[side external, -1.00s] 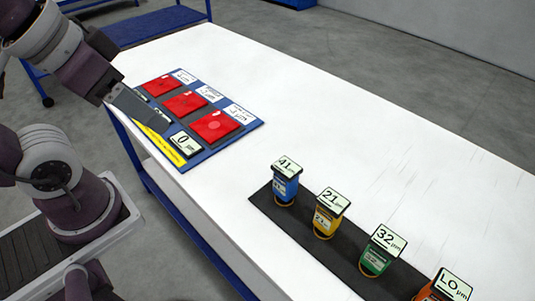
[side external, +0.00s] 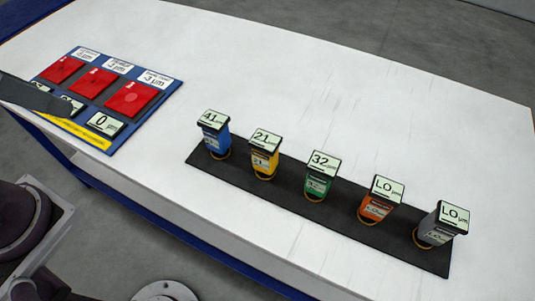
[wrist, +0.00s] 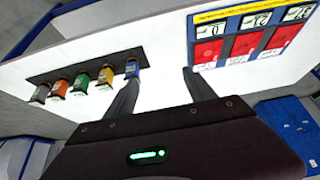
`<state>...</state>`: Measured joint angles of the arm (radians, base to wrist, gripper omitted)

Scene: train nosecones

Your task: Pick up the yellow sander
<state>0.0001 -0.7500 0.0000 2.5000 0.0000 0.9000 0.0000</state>
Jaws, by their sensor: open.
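The yellow sander (side external: 265,158) stands upright on a dark mat (side external: 291,203), its top display reading 21. It is second from the left in a row, between the blue sander (side external: 214,136) and the green sander (side external: 319,178). In the wrist view the yellow sander (wrist: 106,75) is left of my gripper (wrist: 161,75), beyond the blue one. My gripper is open, with nothing between its fingers. In the side view only a dark finger (side external: 36,97) shows at the left edge, over the panel board and well away from the yellow sander.
An orange sander (side external: 376,204) and a grey sander (side external: 440,226) stand to the right on the mat. A blue board (side external: 150,103) with three red squares and small displays lies at the table's left. The white table (side external: 330,95) is otherwise clear.

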